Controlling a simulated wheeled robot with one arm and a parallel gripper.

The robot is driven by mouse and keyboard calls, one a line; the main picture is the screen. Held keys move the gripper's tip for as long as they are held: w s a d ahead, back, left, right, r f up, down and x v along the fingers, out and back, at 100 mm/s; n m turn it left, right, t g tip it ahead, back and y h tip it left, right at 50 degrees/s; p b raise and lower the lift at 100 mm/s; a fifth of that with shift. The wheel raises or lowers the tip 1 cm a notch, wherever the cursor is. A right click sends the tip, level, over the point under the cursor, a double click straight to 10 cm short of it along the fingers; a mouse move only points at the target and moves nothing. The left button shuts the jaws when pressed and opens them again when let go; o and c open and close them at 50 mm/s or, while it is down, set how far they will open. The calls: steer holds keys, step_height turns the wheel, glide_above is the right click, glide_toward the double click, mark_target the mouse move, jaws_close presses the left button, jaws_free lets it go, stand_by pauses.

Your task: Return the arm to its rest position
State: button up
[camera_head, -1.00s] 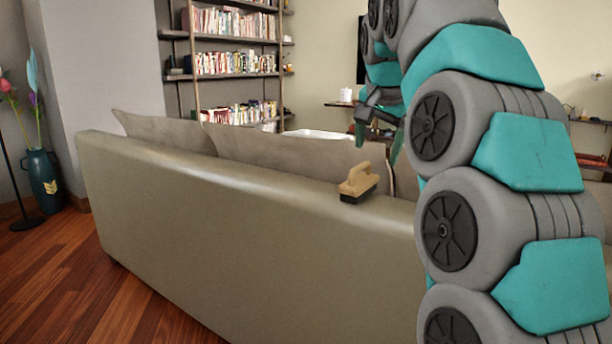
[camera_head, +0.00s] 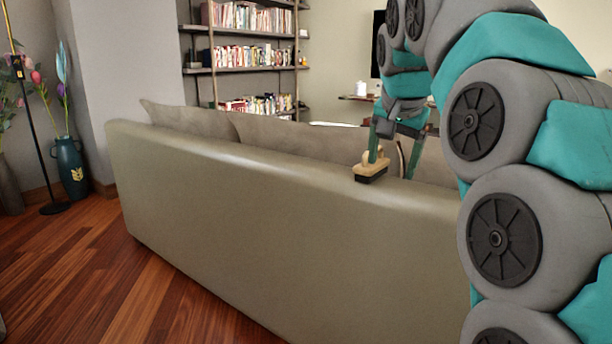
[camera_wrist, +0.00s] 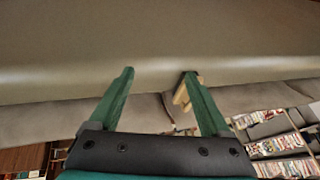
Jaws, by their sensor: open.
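My gripper (camera_head: 393,160) is open above the back of the sofa, its fingers pointing down. A wooden-handled brush (camera_head: 371,170) with dark bristles rests on top of the sofa back. The left finger overlaps the brush in the head view. In the wrist view, the brush (camera_wrist: 181,97) is partly hidden behind the right finger. I cannot tell whether that finger touches it.
The grey-beige sofa (camera_head: 230,220) fills the middle. A bookshelf (camera_head: 249,58) stands against the back wall. A dark vase with flowers (camera_head: 70,165) and a thin black stand (camera_head: 40,150) are at the left. The wooden floor (camera_head: 110,270) is clear at the front left.

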steer(key=s+f+n+g, duration=0.3)
steer(key=s+f, duration=1.3)
steer(key=s, duration=0.3)
steer(key=s+f+n+g+y, duration=0.1)
steer(key=s+f+n+g, duration=0.3)
steer(key=s+f, duration=1.3)
steer(key=shift+s+a+g, duration=0.3)
steer(key=shift+s+a, duration=0.15)
steer(key=shift+s, duration=0.4)
